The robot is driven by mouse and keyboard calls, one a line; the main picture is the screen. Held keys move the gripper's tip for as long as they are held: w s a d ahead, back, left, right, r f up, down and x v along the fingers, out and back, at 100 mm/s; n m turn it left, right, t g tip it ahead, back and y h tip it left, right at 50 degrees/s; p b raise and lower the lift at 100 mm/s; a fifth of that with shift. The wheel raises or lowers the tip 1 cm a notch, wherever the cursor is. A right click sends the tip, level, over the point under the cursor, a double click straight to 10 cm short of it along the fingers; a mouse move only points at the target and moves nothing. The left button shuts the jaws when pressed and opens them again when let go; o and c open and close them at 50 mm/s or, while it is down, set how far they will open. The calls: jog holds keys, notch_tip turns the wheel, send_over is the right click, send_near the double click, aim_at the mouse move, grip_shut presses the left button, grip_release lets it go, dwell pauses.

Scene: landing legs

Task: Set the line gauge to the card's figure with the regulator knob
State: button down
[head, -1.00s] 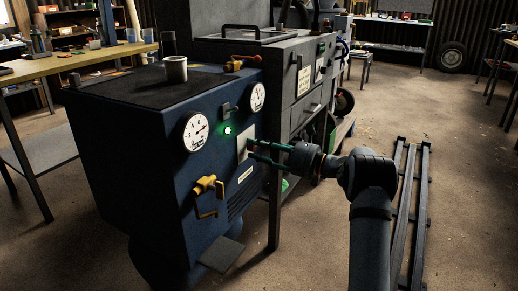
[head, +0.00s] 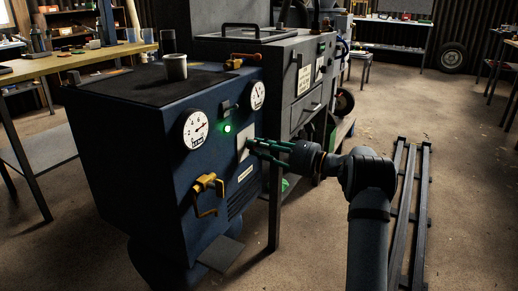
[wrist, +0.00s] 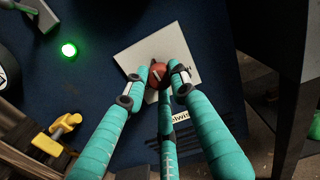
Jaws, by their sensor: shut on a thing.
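The red regulator knob (wrist: 158,75) sits in front of a pale plate (wrist: 133,56) on the blue machine's front panel. My gripper (wrist: 161,84) has its teal fingers closed around the knob in the wrist view. In the head view my gripper (head: 255,145) reaches the pale plate (head: 242,153) from the right, and its fingers hide the knob. A large round white gauge (head: 195,130) and a smaller one (head: 258,95) are on the panel. I cannot tell which is the line gauge, and their needles are too small to read exactly. I cannot make out the card's figure.
A lit green lamp (head: 227,129) is between the gauges. A yellow valve handle (head: 207,184) juts out below left of my gripper. A grey cup (head: 176,67) stands on the machine top. A dark rack (head: 410,200) lies on the floor at right.

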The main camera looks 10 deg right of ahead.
jog(key=c, duration=1.5)
grip_release()
jog(key=shift+o, duration=0.3)
jog(key=shift+d, duration=0.1)
jog(key=v, duration=1.2)
jog(key=w+a+m, duration=0.2)
jog(key=w+a, duration=0.5)
jog(key=a, duration=0.2)
jog(key=shift+w+a+p, duration=0.2)
jog(key=shift+w+p, duration=0.2)
jog(key=shift+p, duration=0.05)
